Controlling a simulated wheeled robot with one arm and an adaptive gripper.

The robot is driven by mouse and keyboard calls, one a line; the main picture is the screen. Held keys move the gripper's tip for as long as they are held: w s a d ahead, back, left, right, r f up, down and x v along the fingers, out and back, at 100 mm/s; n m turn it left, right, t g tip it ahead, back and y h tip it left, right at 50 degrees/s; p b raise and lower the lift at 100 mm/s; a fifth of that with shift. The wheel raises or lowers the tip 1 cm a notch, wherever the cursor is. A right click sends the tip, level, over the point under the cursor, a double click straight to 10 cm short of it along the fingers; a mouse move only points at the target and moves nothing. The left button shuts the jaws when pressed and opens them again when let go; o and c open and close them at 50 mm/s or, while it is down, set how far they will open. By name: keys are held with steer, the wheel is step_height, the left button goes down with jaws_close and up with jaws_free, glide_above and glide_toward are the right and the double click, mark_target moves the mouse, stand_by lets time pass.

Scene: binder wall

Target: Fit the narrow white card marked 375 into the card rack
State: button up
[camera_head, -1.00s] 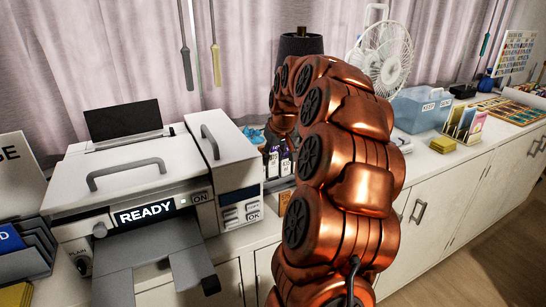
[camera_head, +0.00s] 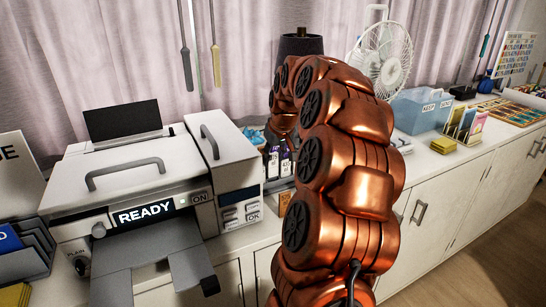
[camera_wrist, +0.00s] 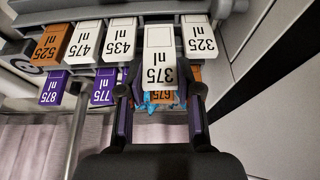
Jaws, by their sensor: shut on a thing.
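The narrow white card marked 375 (camera_wrist: 159,56) is held by my gripper (camera_wrist: 160,98) in the wrist view, where its print reads upside down. The two dark fingers are closed on it from either side. The card rack (camera_wrist: 252,8) shows as grey bars at the top of the wrist view. The held card lies between the white cards 435 (camera_wrist: 120,38) and 325 (camera_wrist: 199,38) and looks larger and nearer. I cannot tell whether it touches the rack. In the head view my arm hides the gripper and the held card.
White 475 (camera_wrist: 86,40), orange 525 (camera_wrist: 52,44), purple 875 (camera_wrist: 52,88) and purple 775 (camera_wrist: 104,88) sit beside it. Orange 675 (camera_wrist: 161,96) is partly hidden behind. In the head view, a printer (camera_head: 125,185) stands left and a fan (camera_head: 383,52) behind right.

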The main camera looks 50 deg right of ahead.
mark_target(273, 165)
steer(key=shift+f+b, duration=0.85)
steer(key=shift+f, duration=0.35)
steer(key=shift+r, duration=0.15)
stand_by(0.3)
steer(key=shift+r, duration=0.7)
steer(key=shift+b, duration=0.65)
stand_by(1.8)
steer(key=shift+f+b, duration=0.5)
steer(key=shift+f, duration=0.35)
steer(key=o, duration=1)
